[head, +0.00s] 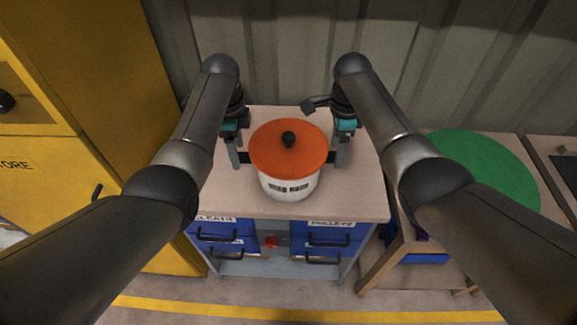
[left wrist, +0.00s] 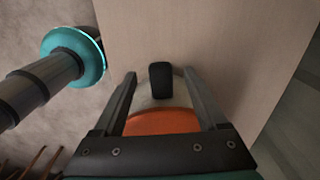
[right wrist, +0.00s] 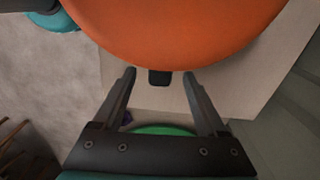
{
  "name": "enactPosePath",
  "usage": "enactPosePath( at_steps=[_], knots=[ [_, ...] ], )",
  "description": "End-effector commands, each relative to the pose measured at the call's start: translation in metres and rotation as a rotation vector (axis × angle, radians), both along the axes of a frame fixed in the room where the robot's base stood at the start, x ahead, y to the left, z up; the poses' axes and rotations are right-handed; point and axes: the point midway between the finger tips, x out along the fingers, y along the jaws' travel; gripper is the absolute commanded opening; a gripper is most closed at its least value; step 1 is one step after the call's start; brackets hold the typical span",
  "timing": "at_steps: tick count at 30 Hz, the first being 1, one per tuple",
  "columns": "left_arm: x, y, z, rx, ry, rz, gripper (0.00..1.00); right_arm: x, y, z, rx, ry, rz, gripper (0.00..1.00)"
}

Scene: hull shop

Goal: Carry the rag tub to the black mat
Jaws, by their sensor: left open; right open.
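The rag tub is a white pot-like tub (head: 289,186) with an orange lid (head: 270,150) and a black lid knob, upright on a wooden-topped cabinet. It has a black handle on each side. My left gripper (head: 237,160) is open at its left handle; in the left wrist view this handle (left wrist: 160,80) lies between the fingers. My right gripper (head: 341,160) is open at the right handle; in the right wrist view that handle (right wrist: 159,78) shows between the fingertips. A dark surface, probably the black mat (head: 568,168), is partly visible at the far right edge.
The cabinet top (head: 350,205) is otherwise mostly bare, with blue drawers below. A lower wooden table with a round green mat (head: 485,170) stands to the right, partly behind my right arm. A yellow locker (head: 110,60) stands left; a corrugated wall (head: 290,60) is behind.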

Motion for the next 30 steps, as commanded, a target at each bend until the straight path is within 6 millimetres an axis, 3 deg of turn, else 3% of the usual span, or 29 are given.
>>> enactPosePath(
  at_steps=[3,9,24,30],
  knots=[
    [0.000,0.000,-0.018,0.000,0.002,0.000,0.75,0.000,0.000,-0.017,0.000,0.001,0.000,0.75],
    [0.001,0.000,-0.034,-0.001,0.000,0.000,0.75,0.001,0.001,-0.033,0.000,-0.001,0.001,0.75],
    [0.001,0.000,-0.042,-0.001,-0.002,0.000,0.75,0.001,0.001,-0.042,0.001,-0.003,0.001,0.75],
    [0.001,0.000,-0.042,-0.001,-0.002,0.000,0.55,0.001,0.001,-0.042,0.001,-0.002,0.001,0.55]
  ],
)
